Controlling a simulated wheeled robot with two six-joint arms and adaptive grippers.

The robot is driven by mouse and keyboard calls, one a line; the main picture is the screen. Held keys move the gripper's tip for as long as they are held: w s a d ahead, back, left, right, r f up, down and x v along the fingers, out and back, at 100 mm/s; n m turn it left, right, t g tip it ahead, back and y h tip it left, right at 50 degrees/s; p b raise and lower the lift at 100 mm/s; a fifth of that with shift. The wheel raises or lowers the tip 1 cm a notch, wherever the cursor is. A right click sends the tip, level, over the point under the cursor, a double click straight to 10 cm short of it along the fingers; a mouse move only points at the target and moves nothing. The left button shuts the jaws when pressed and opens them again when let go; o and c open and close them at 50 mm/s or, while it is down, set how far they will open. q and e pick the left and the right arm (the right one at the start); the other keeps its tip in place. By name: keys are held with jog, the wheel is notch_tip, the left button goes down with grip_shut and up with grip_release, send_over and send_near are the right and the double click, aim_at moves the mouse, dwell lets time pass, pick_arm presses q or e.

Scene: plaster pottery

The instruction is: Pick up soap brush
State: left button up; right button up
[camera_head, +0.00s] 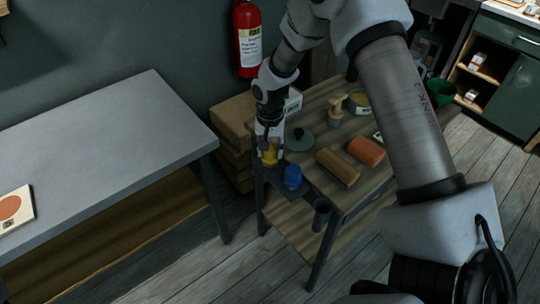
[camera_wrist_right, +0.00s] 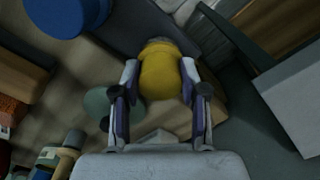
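My right gripper (camera_head: 268,153) points down at the left end of the wooden table. In the right wrist view its fingers (camera_wrist_right: 159,78) lie against both sides of a rounded yellow object (camera_wrist_right: 160,75). A wooden-handled tool (camera_head: 335,108) with a pale lower part stands at the table's back. It also shows in the right wrist view (camera_wrist_right: 68,150). My left gripper is out of view.
A blue object (camera_head: 292,177) stands close by on a dark surface. A round green lid (camera_head: 299,138), a tan block (camera_head: 338,167) and a reddish block (camera_head: 366,151) lie on the wooden table. A grey table (camera_head: 105,130) is left, across a gap.

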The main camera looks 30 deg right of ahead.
jog(key=shift+w+f, duration=0.1)
jog(key=shift+w+r, duration=0.2)
jog(key=shift+r, duration=0.3)
notch_tip(320, 180, up, 2)
jog(key=shift+r+b, duration=0.15)
jog(key=shift+b, duration=0.4)
jog(key=s+a+b, duration=0.1)
jog(key=s+a, duration=0.2)
jog(key=s, duration=0.4)
jog(key=s+a+r+b, duration=0.1)
jog(key=s+a+b, duration=0.1)
jog(key=s+a, duration=0.2)
jog(key=s, duration=0.3)
jog(key=shift+s+r, duration=0.3)
jog(key=shift+o, duration=0.9)
jog(key=shift+c, duration=0.3)
